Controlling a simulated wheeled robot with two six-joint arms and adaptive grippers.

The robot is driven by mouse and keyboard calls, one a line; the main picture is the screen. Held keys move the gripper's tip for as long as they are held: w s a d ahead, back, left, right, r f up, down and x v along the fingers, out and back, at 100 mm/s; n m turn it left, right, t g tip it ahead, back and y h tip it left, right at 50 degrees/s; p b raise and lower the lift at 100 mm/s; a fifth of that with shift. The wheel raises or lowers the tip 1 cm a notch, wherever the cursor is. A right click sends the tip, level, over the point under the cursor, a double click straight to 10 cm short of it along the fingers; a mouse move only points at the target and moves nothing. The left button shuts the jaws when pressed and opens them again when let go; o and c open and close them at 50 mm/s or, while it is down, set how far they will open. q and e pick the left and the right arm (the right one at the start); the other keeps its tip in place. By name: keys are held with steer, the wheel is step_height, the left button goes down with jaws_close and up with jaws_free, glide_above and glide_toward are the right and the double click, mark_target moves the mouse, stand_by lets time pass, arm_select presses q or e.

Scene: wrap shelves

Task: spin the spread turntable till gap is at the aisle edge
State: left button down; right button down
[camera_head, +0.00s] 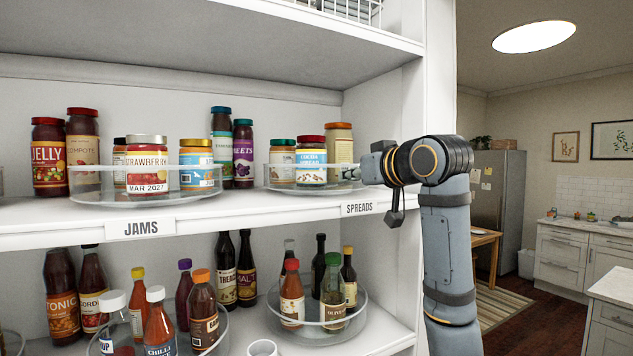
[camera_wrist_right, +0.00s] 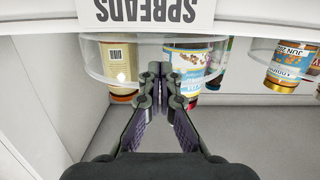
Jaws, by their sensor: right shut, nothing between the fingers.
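The spreads turntable (camera_head: 285,187) is a clear round tray with a low clear wall, on the shelf above the SPREADS label (camera_head: 358,208). It carries a green-lidded jar (camera_head: 282,155), a red-lidded jar with a blue and white label (camera_head: 311,162) and an orange-lidded jar (camera_head: 339,146). My right gripper (camera_head: 352,171) is shut and empty at the turntable's right front side. In the right wrist view, its fingertips (camera_wrist_right: 165,82) overlap the turntable's clear wall (camera_wrist_right: 98,62), between two jars; contact is unclear. My left gripper is out of view.
The jams turntable (camera_head: 150,198) stands to the left on the same shelf, loaded with jars. A white shelf upright (camera_head: 440,80) borders the right side. Below, another clear turntable (camera_head: 318,330) holds several bottles. The kitchen lies open to the right.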

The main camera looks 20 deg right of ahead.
mark_target(328, 177)
steer(key=shift+a, duration=0.15)
steer(key=shift+w+a+p, duration=0.15)
steer(key=shift+a+p, duration=0.2)
steer(key=shift+a, duration=0.35)
steer(key=shift+w+a+p, duration=0.15)
steer(key=shift+a+p, duration=0.2)
steer(key=shift+a, duration=0.35)
steer(key=shift+s+a, duration=0.1)
steer(key=shift+s, duration=0.45)
steer(key=shift+s+a+b, duration=0.15)
steer(key=shift+s+b, duration=0.1)
steer(key=shift+s, duration=0.35)
steer(key=shift+s+a+b, duration=0.15)
steer(key=shift+s+b, duration=0.1)
steer(key=shift+s, duration=0.3)
